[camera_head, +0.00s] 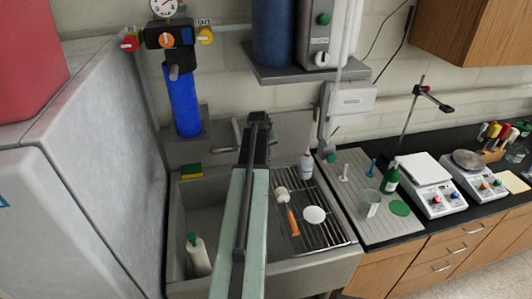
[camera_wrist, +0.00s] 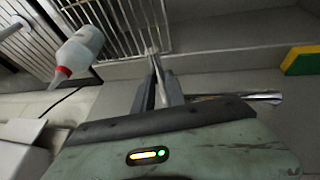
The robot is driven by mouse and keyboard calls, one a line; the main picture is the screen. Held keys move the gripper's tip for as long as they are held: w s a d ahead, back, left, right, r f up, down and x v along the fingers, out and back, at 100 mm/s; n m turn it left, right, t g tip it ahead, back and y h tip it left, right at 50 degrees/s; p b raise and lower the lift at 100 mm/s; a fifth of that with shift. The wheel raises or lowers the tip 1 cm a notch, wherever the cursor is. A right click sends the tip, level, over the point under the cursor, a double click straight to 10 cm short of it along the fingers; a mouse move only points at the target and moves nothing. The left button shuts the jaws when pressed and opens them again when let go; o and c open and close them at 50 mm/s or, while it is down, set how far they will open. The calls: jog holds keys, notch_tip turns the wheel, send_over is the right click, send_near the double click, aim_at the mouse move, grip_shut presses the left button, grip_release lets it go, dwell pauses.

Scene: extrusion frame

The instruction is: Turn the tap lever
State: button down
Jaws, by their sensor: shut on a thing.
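A metal tap (camera_head: 222,150) shows at the back wall above the sink, just left of my gripper, with a short upright lever-like part (camera_head: 238,132). My arm hides the rest of it. In the wrist view a shiny metal bar (camera_wrist: 245,97) runs to the right from behind the fingers. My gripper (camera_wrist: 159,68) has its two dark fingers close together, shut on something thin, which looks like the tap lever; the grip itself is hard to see. In the head view my gripper (camera_head: 259,127) is by the tap, its fingertips not clearly visible.
The sink (camera_head: 212,222) lies below, with a wire rack (camera_head: 325,228) on its right. A white bottle (camera_head: 306,164) stands behind the rack; it also shows in the wrist view (camera_wrist: 80,47). A yellow-green sponge (camera_head: 191,171) is at the left. A blue filter (camera_head: 182,102) hangs at the wall.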

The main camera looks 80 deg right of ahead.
jog(key=c, duration=1.4)
grip_release()
jog(key=shift+w, duration=0.2)
jog(key=shift+o, duration=0.2)
jog(key=shift+s, duration=0.1)
jog(key=p+v, duration=0.7)
jog(key=shift+a+r, duration=0.15)
jog(key=shift+r, duration=0.2)
jog(key=shift+s+f, duration=0.1)
jog(key=b+x, duration=0.7)
jog(key=shift+d+f, duration=0.2)
jog(key=shift+f, duration=0.15)
